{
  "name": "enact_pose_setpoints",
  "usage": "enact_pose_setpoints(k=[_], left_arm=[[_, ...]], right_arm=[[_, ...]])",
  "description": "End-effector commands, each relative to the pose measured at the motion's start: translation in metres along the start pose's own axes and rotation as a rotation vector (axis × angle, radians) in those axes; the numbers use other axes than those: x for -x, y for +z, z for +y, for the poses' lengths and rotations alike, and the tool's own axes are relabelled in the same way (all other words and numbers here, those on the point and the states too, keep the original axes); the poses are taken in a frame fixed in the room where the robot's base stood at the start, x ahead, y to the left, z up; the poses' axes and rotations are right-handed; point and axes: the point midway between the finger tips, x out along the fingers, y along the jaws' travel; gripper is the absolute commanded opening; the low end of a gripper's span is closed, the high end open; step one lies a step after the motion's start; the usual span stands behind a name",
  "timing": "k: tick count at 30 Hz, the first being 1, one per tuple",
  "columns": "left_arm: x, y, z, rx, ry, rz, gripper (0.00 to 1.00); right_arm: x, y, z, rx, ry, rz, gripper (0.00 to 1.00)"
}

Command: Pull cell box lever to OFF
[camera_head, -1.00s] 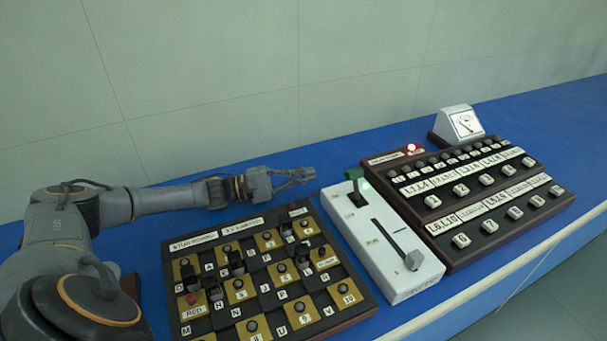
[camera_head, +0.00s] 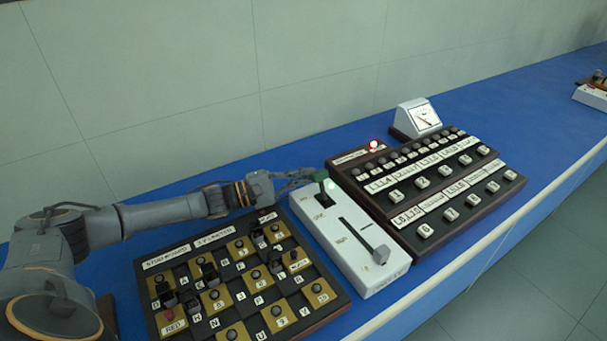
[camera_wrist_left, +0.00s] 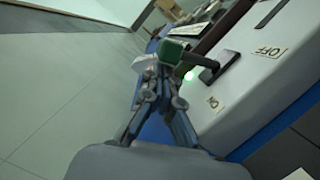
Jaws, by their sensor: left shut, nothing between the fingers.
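The white cell box (camera_head: 312,218) stands between two dark panels, with a lever that has a green handle (camera_head: 321,175) at its far end. A lit green lamp shows beside the handle. In the left wrist view the green handle (camera_wrist_left: 176,53) sits on a dark lever arm (camera_wrist_left: 208,66), at the ON label (camera_wrist_left: 213,103) end; the OFF label (camera_wrist_left: 268,52) is farther along the box. My left gripper (camera_head: 312,173) is shut and empty, its tips right by the handle; I cannot tell whether they touch. The fingers (camera_wrist_left: 160,75) hide part of the handle's surroundings. My right gripper is not in view.
A plugboard with gold squares (camera_head: 240,277) lies left of the box, below my left arm. A button panel (camera_head: 428,190) with a red lamp and a meter (camera_head: 420,118) behind it stand on the right. The box's grey slider knob (camera_head: 381,254) is near its front.

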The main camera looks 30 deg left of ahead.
Motion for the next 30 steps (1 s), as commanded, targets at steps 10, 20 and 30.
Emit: enact_pose_setpoints(k=[10, 20, 30], left_arm=[[-0.001, 0.004, 0.003, -0.095, -0.024, 0.0, 0.0], [-0.002, 0.008, 0.005, -0.196, -0.049, -0.001, 0.0], [-0.006, 0.023, 0.013, -0.276, -0.069, -0.001, 0.0]], right_arm=[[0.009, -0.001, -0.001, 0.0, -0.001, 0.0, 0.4], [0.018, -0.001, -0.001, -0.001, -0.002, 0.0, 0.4], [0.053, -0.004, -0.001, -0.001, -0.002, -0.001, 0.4]])
